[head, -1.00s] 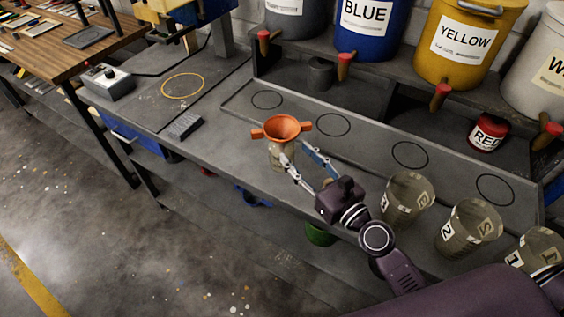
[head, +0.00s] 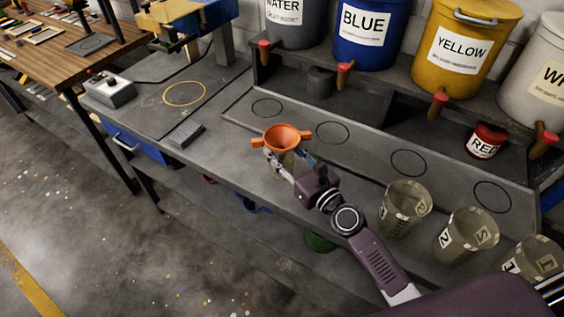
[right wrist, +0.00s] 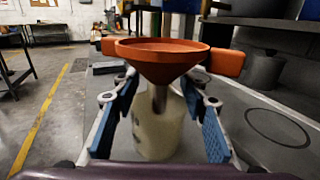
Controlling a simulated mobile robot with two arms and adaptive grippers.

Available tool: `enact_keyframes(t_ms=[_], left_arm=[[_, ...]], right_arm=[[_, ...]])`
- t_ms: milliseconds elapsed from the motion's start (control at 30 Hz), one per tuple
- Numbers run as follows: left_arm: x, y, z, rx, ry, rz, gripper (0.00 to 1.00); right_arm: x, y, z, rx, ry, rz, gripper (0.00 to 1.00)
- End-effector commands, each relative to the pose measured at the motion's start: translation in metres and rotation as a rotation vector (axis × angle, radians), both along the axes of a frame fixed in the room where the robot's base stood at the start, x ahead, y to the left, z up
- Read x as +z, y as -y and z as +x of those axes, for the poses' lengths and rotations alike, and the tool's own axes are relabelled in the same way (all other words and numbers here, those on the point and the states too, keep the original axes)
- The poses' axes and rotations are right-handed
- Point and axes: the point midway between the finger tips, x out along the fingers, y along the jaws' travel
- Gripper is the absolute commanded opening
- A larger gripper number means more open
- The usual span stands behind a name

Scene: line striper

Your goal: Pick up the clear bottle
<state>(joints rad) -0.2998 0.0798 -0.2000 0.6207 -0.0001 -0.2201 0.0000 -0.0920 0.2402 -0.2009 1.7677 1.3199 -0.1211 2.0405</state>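The clear bottle (right wrist: 158,132) stands upright near the bench's front edge, with an orange funnel (right wrist: 160,60) in its mouth. In the head view the funnel (head: 282,137) hides the bottle's top, and the gripper covers part of its body. My right gripper (head: 287,163) is at the bottle, below the funnel. In the right wrist view its two blue-padded fingers are open, one on each side of the bottle. I cannot tell whether either pad touches it. My left gripper is not in view.
Several labelled cups, such as the near one (head: 404,209), stand right of my arm. Paint buckets, including a blue one (head: 372,35), line the shelf behind, with taps jutting out. A small grey block (head: 186,135) lies to the left. The circled area (head: 185,94) is clear.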

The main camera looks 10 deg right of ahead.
Motion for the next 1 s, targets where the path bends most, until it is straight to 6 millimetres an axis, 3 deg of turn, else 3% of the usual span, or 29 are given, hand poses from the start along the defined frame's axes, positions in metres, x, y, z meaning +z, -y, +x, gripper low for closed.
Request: enact_keyframes(t_ms=[33,333,767,1000], left_arm=[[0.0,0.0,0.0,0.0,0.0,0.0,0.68],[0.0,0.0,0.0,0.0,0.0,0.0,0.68],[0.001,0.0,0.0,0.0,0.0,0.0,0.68],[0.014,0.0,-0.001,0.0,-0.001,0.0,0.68]], right_arm=[[0.0,0.0,0.0,0.0,0.0,0.0,0.34],[0.0,0.0,0.0,0.0,0.0,0.0,0.01],[0.001,0.0,0.0,0.0,0.0,0.0,0.0],[0.018,0.0,0.0,0.0,0.002,0.003,0.0]])
